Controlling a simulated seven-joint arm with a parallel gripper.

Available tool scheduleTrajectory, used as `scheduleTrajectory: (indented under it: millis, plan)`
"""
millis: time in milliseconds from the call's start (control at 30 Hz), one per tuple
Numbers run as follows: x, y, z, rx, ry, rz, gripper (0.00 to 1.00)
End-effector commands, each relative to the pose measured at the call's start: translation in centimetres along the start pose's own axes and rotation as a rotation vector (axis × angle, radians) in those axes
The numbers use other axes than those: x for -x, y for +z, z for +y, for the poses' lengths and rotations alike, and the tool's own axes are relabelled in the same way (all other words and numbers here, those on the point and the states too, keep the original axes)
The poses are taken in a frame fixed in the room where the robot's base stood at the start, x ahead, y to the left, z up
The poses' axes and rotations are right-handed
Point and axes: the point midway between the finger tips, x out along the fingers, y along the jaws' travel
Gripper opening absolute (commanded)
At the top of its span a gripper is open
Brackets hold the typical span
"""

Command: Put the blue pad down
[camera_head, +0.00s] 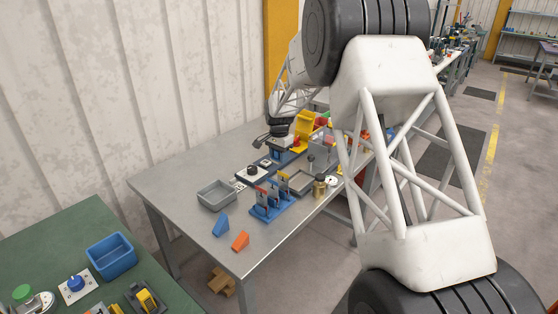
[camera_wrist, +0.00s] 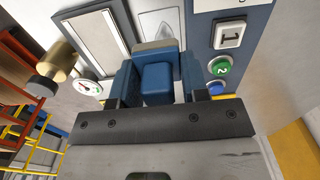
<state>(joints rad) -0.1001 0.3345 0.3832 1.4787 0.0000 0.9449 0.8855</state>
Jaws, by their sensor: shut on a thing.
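The blue pad (camera_wrist: 157,84) shows in the wrist view as a small blue block between the jaws. My gripper (camera_wrist: 156,66) is shut on it, with a blue-sided finger on either side. A grey-beige edge lies across the far end of the jaws; I cannot tell what it belongs to. In the head view my gripper (camera_head: 276,137) is small, over the back of the grey metal table (camera_head: 185,182), by the machine parts there. The pad cannot be made out in that view, and I cannot tell whether it touches anything below.
A blue rack (camera_head: 270,208), a grey tray (camera_head: 216,194), a blue wedge (camera_head: 221,225) and an orange wedge (camera_head: 240,241) stand on the table. In the wrist view, a panel with a green button (camera_wrist: 220,66) is close right of the jaws. The table's front left is bare.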

Motion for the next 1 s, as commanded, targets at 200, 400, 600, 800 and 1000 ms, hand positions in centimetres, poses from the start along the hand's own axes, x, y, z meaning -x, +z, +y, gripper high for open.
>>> scheduleTrajectory:
  millis: [200,400,600,800,1000]
  plan:
    - [0.0,0.0,0.0,0.0,0.0,0.0,0.19]
    - [0.0,0.0,0.0,0.0,0.0,0.0,0.19]
    - [0.0,0.1,0.0,-0.006,0.0,0.0,0.19]
    - [0.2,0.6,0.0,-0.063,0.0,0.0,0.19]
    - [0.4,1.7,0.1,-0.199,0.001,0.0,0.19]
